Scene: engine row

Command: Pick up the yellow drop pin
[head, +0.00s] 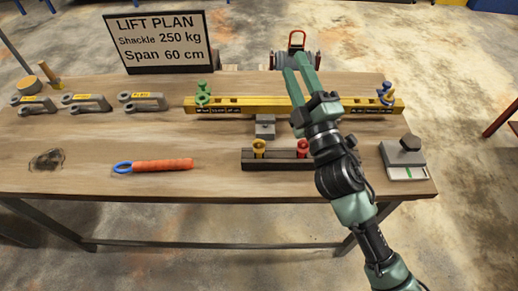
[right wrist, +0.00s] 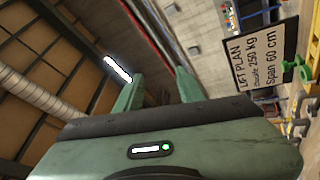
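The yellow drop pin (head: 259,147) stands upright in the left part of a dark rack (head: 272,165) near the front middle of the table in the head view. My right gripper (head: 297,74) is beyond and above the rack, over the back of the table, up and to the right of the pin. In the right wrist view, the right gripper's two fingers (right wrist: 158,92) are spread apart with nothing between them, and the yellow pin does not show there. My left gripper is in neither view.
A red pin (head: 303,147) stands in the same rack, close to my right arm. A yellow beam (head: 245,104) lies behind, with a green fitting (head: 203,93) and a blue fitting (head: 386,95). An orange-handled tool (head: 160,165) lies left. Front table wood is mostly clear.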

